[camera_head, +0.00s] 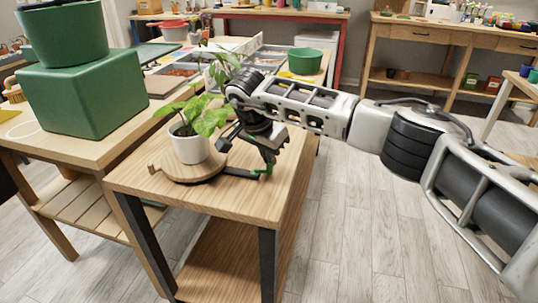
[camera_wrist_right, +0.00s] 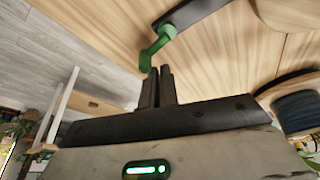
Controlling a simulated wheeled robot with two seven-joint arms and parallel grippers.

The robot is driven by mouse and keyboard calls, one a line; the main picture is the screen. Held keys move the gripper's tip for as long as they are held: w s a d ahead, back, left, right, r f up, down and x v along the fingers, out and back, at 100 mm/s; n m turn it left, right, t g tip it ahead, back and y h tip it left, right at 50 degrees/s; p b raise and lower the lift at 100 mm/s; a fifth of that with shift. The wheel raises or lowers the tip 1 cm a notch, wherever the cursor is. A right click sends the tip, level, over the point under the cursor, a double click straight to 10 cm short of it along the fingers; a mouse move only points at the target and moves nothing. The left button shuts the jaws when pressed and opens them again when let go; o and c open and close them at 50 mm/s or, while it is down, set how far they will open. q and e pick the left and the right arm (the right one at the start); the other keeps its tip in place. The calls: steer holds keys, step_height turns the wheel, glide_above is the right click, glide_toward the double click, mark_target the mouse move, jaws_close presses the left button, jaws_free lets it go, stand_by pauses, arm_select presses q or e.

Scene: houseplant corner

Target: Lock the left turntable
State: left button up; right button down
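A round wooden turntable (camera_head: 176,176) sits on the small wooden table and bears a white pot (camera_head: 190,148) with a leafy green plant (camera_head: 203,115). A dark bar (camera_head: 240,173) runs from the turntable's right side to a small green lever (camera_head: 264,171). The lever (camera_wrist_right: 157,45) shows larger in the right wrist view, at the end of the dark bar. My right gripper (camera_head: 268,160) is just above the lever. Its two dark fingers (camera_wrist_right: 158,72) are together, their tips at the lever's free end; I cannot tell whether they touch. My left gripper is out of view.
A green box (camera_head: 78,100) with a green pot (camera_head: 62,32) on top stands on the bench at left. A green bowl (camera_head: 305,61) and trays are behind. My right arm crosses over the table's right side. The table's front (camera_head: 215,200) is clear.

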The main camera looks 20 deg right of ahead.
steer(key=d, duration=0.1)
steer(key=w+d, duration=0.1)
steer(key=d, duration=0.1)
steer(key=shift+w, duration=0.15)
steer(key=w+v, duration=0.1)
steer(key=v, duration=0.8)
steer(key=shift+r, duration=0.5)
steer(key=shift+s, duration=0.15)
